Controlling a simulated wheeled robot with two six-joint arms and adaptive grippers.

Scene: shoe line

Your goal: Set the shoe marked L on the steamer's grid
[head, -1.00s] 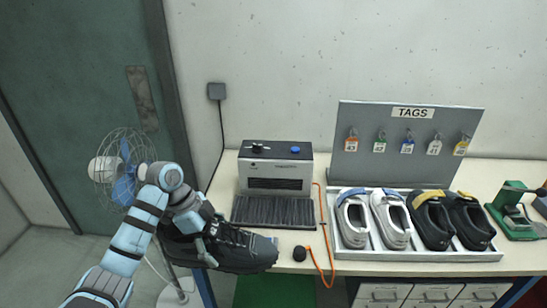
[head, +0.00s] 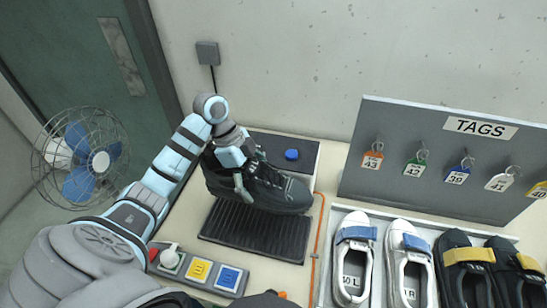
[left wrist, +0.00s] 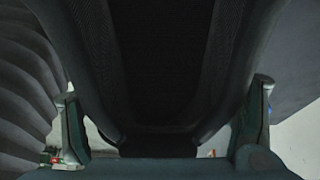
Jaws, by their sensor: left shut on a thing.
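My left gripper (head: 238,178) is shut on a large black shoe (head: 282,193). It holds the shoe over the steamer's dark ribbed grid (head: 255,243), toe to the right. The shoe hides the back of the grid and part of the steamer's box (head: 307,150). It looks raised above the grid, but I cannot tell the gap. No letter shows on it. In the left wrist view the shoe's dark opening (left wrist: 165,60) fills the space between the fingers. My right gripper is not in view.
A white tray (head: 322,268) on the right holds white shoes, one marked L (head: 351,268) and one R (head: 408,270), and black shoes. A button panel (head: 213,274) is in front of the grid. An orange cord (head: 318,225) runs right of it. A fan (head: 80,160) stands left.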

